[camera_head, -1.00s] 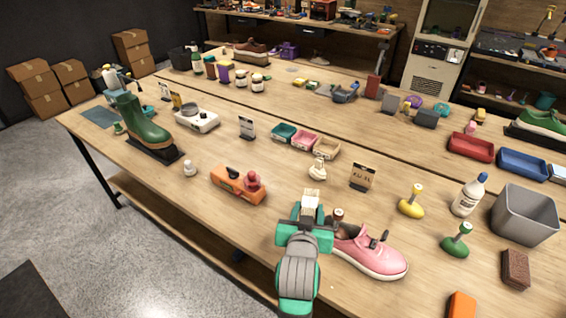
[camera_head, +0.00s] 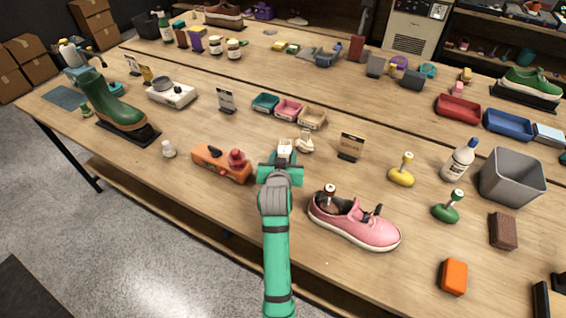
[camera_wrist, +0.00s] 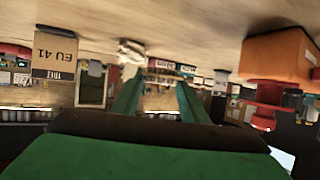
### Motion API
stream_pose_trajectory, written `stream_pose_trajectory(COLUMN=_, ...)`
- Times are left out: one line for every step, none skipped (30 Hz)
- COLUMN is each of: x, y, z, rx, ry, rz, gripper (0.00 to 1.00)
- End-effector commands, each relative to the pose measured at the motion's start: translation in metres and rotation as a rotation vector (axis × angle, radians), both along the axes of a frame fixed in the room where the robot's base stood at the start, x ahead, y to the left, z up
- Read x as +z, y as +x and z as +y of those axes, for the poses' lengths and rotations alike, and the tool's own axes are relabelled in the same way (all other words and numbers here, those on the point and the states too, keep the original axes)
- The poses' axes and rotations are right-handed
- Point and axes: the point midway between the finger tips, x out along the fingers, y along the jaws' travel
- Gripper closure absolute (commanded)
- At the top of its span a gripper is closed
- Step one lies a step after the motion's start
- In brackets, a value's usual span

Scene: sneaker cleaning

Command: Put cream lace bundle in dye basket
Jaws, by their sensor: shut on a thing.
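My gripper (camera_head: 284,158) is shut on a small pale bundle (camera_head: 285,146), which I take to be the cream lace bundle; it is small and partly hidden by the jaws. My gripper is over the table, right of the orange block-shaped item (camera_head: 220,163). Its two green fingers point forward in the wrist view (camera_wrist: 160,92). I cannot tell which container is the dye basket.
Another cream item (camera_head: 304,141) stands on the table just right of my gripper; it also shows in the wrist view (camera_wrist: 132,52). A size card (camera_head: 350,146) stands further right. A pink sneaker (camera_head: 355,224) is at the near right. A grey bin (camera_head: 512,177) is far right.

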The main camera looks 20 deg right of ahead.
Motion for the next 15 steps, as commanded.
stream_pose_trajectory(x=-0.008, y=0.006, z=-0.002, rx=-0.001, ry=0.001, rz=0.003, gripper=0.82)
stream_pose_trajectory(x=-0.011, y=0.008, z=-0.003, rx=-0.002, ry=0.001, rz=0.001, gripper=0.82)
stream_pose_trajectory(x=-0.015, y=0.012, z=-0.004, rx=-0.003, ry=0.000, rz=0.001, gripper=0.82)
stream_pose_trajectory(x=-0.017, y=0.013, z=-0.004, rx=-0.004, ry=0.001, rz=0.000, gripper=0.82)
stream_pose_trajectory(x=-0.018, y=0.015, z=-0.005, rx=-0.004, ry=0.000, rz=-0.001, gripper=0.82)
stream_pose_trajectory(x=-0.020, y=0.017, z=-0.005, rx=-0.004, ry=0.000, rz=-0.001, gripper=0.82)
stream_pose_trajectory(x=-0.021, y=0.017, z=-0.005, rx=-0.004, ry=0.000, rz=-0.001, gripper=0.82)
stream_pose_trajectory(x=-0.022, y=0.018, z=-0.005, rx=-0.004, ry=0.000, rz=-0.001, gripper=0.82)
stream_pose_trajectory(x=-0.023, y=0.019, z=-0.005, rx=-0.004, ry=0.000, rz=-0.001, gripper=0.82)
stream_pose_trajectory(x=-0.025, y=0.021, z=-0.005, rx=-0.004, ry=0.000, rz=-0.001, gripper=0.82)
stream_pose_trajectory(x=-0.027, y=0.022, z=-0.006, rx=-0.004, ry=0.000, rz=-0.001, gripper=0.82)
stream_pose_trajectory(x=-0.031, y=0.025, z=-0.006, rx=-0.003, ry=0.000, rz=0.000, gripper=0.82)
stream_pose_trajectory(x=-0.035, y=0.023, z=-0.006, rx=-0.003, ry=0.000, rz=0.001, gripper=0.82)
stream_pose_trajectory(x=-0.040, y=0.023, z=-0.006, rx=-0.003, ry=0.001, rz=0.002, gripper=0.82)
stream_pose_trajectory(x=-0.046, y=0.023, z=-0.006, rx=-0.003, ry=0.000, rz=0.002, gripper=0.82)
